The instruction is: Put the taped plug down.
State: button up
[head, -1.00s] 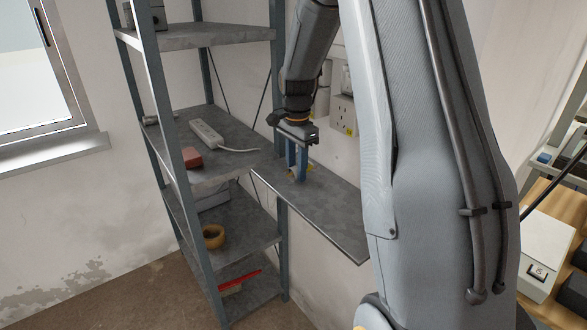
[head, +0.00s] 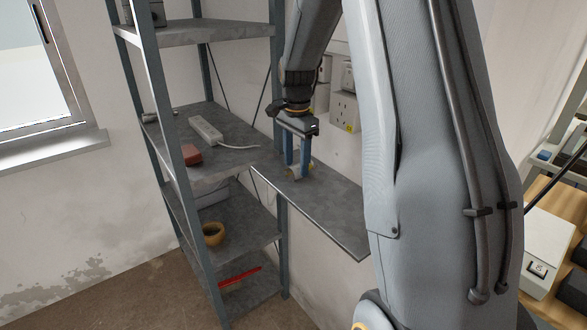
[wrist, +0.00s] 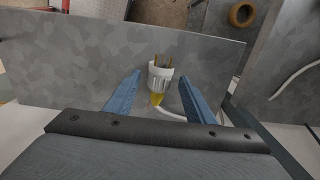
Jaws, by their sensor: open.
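The taped plug (wrist: 161,78) is white with metal pins and yellow tape (wrist: 157,99) at its cable end. It rests on the grey wall shelf (wrist: 70,75), and a white cable trails from it. In the head view the plug (head: 300,171) is partly covered by my fingers. My gripper (wrist: 160,84) is open, with one blue finger on each side of the plug and a visible gap to both. In the head view my gripper (head: 297,165) points down at the shelf (head: 325,205).
A metal rack stands left of the wall shelf. It holds a white power strip (head: 206,131), a reddish block (head: 192,155) and a tan tape roll (head: 213,234). Wall sockets (head: 345,112) are behind my gripper. The shelf's front right part is clear.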

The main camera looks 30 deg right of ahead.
aim_at(296, 167)
notch_tip(296, 167, up, 11)
jog(key=b, duration=0.3)
jog(key=s+a+f+n, duration=0.7)
jog(key=s+f+n, duration=0.1)
jog(key=s, duration=0.2)
jog(key=s+a+f+n+t, duration=0.1)
jog(key=s+a+f+n, duration=0.6)
jog(key=s, duration=0.3)
jog(key=shift+s+f+n+t, duration=0.3)
jog(key=shift+s+f+n, duration=0.1)
jog(key=shift+f, duration=0.35)
jog(key=shift+w, duration=0.1)
jog(key=shift+f+b, duration=0.55)
jog(key=shift+b, duration=0.1)
jog(key=shift+w, duration=0.1)
